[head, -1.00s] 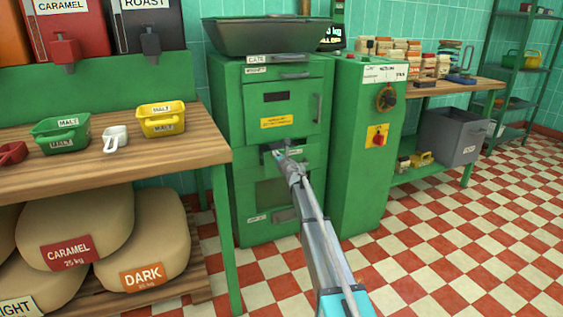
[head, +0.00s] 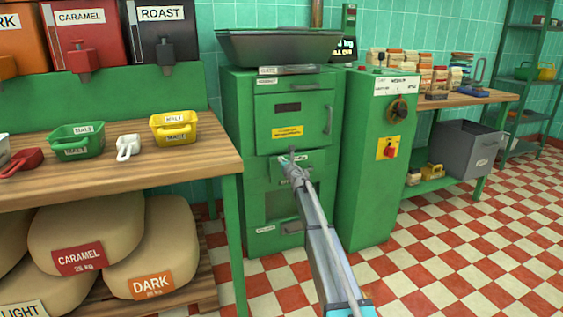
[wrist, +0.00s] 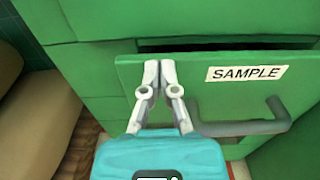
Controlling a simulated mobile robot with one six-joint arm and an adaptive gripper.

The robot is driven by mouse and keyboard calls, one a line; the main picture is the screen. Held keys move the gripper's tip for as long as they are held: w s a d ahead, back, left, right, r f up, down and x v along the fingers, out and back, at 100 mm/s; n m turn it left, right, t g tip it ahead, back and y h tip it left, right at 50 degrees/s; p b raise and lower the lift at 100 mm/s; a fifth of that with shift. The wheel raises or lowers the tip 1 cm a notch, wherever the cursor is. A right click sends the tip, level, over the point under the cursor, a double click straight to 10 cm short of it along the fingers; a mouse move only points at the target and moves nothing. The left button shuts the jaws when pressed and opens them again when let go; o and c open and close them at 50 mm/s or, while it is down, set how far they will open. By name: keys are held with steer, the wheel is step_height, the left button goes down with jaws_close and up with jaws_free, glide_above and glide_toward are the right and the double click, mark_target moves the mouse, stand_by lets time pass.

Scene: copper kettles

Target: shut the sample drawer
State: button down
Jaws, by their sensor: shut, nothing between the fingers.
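The sample drawer (wrist: 215,95) has a green front with a SAMPLE label and a grey bar handle. In the wrist view a dark gap shows above its front, so it stands somewhat open. In the head view the sample drawer (head: 305,163) is in the green machine, below the large upper door and partly hidden by my arm. My gripper (wrist: 160,64) is shut and empty. Its tips are over the upper left part of the drawer front, left of the label and handle. I cannot tell whether they touch. The gripper also shows in the head view (head: 292,152).
A wooden bench (head: 200,165) with scoops and bins stands left of the machine, with sacks (head: 85,235) beneath. A green control cabinet (head: 370,190) stands close on the right. The checkered floor (head: 440,260) in front is clear.

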steer(key=v, duration=1.3)
steer(key=shift+s, duration=0.35)
steer(key=shift+d, duration=0.1)
